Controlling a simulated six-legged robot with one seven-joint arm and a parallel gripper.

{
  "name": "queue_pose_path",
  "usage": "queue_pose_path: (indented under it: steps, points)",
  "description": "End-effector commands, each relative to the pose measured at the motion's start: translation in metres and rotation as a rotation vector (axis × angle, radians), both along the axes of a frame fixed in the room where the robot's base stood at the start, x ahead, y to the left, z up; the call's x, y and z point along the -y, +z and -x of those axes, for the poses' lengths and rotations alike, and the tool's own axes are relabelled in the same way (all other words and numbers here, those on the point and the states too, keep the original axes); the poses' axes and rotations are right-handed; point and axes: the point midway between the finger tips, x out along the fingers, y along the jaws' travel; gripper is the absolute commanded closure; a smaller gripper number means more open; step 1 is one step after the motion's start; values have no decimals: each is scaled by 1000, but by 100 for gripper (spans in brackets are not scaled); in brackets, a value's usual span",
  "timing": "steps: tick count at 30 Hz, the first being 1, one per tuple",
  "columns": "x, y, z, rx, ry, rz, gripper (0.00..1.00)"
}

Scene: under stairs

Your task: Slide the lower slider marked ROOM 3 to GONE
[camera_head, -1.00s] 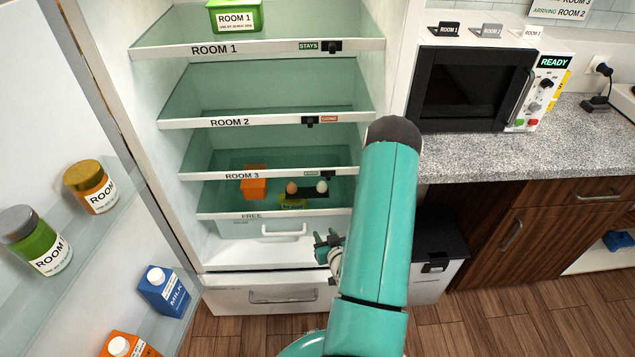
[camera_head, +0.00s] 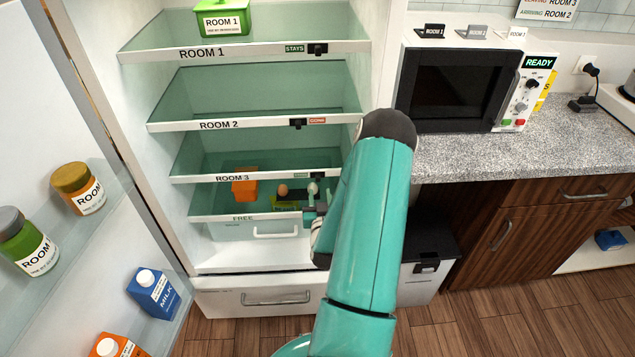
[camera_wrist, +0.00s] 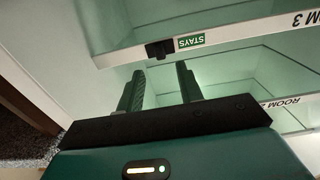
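The ROOM 3 slider is a small black block (camera_wrist: 158,49) on the white shelf edge (camera_wrist: 235,34) in the wrist view. It sits beside the green STAYS mark (camera_wrist: 190,41), and no GONE mark shows on this strip. The head view shows the ROOM 3 edge (camera_head: 245,178), with my gripper (camera_head: 313,193) just below its right end; the slider is hard to make out there. In the wrist view my gripper (camera_wrist: 160,82) is open and empty, its two fingers apart near the strip and not visibly around the slider.
The ROOM 2 shelf edge (camera_head: 225,125) above has its slider (camera_head: 297,124) beside a red GONE mark. An orange box (camera_head: 244,187), eggs and a drawer (camera_head: 275,233) are below ROOM 3. The fridge's right wall and microwave (camera_head: 460,90) are near my arm.

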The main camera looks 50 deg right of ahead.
Motion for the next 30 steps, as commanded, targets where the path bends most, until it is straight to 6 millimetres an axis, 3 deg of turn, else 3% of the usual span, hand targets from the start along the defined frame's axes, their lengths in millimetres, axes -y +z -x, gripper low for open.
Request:
queue_pose_path:
  steps: [9, 22, 27, 30]
  points:
    - [41, 0, -37, 0, 3, 0, 64]
    - [50, 0, -46, -1, 4, 0, 64]
    - [50, 0, -46, -1, 4, 0, 97]
    - [50, 0, -46, -1, 4, 0, 100]
